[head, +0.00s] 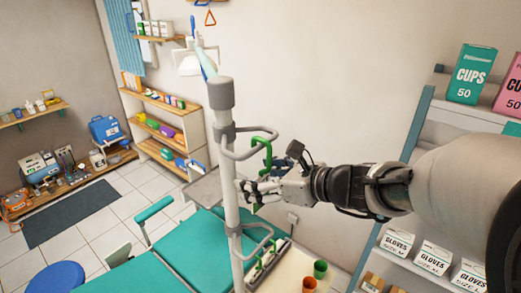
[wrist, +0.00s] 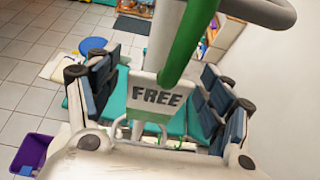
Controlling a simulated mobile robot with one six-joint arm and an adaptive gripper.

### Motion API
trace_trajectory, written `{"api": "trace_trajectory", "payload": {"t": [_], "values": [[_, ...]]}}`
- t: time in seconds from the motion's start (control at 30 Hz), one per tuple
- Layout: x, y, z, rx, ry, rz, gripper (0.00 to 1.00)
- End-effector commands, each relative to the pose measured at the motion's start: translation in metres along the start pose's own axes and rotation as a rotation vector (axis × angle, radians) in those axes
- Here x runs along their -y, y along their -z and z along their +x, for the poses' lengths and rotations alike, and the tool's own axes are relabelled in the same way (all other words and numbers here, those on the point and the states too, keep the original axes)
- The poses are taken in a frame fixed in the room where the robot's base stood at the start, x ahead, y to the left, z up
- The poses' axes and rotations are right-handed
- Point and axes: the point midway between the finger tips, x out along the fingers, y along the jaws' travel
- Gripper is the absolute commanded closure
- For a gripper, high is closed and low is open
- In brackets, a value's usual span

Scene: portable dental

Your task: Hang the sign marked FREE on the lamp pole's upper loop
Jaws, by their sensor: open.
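The sign marked FREE (wrist: 158,97) is a pale plate with dark letters and a green lower edge, seen between my fingers in the wrist view. A thick green hook (wrist: 187,40) rises above it towards the grey upper loop (wrist: 265,10). In the head view the green hook (head: 265,139) curves over the upper loop (head: 238,155) of the pale lamp pole (head: 229,180). My gripper (head: 248,191) is just below that loop, beside the pole. It is open, with its fingers (wrist: 162,68) apart on both sides of the sign. The plate is mostly hidden in the head view.
A lower loop (head: 262,246) sticks out from the pole below my gripper, with green items near it. A teal dental chair (head: 185,255) stands beneath. Shelves with glove boxes (head: 434,257) are at the right. The white wall behind is clear.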

Motion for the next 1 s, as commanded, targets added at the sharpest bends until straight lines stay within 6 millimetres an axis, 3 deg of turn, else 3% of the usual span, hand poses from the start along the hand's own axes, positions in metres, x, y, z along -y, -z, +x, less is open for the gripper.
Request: {"api": "trace_trajectory", "payload": {"t": [0.17, 0.5, 0.77, 0.87, 0.97, 1.0], "values": [[0.002, -0.001, -0.018, 0.002, 0.005, -0.002, 0.27], [0.002, 0.0, -0.089, 0.001, 0.007, -0.001, 0.27], [-0.001, 0.002, -0.117, -0.003, -0.001, -0.006, 0.27], [-0.013, 0.018, -0.112, -0.039, -0.03, -0.081, 0.27], [-0.045, 0.058, -0.101, -0.132, -0.108, -0.291, 0.27], [-0.062, 0.079, -0.098, -0.188, -0.151, -0.416, 0.27]]}}
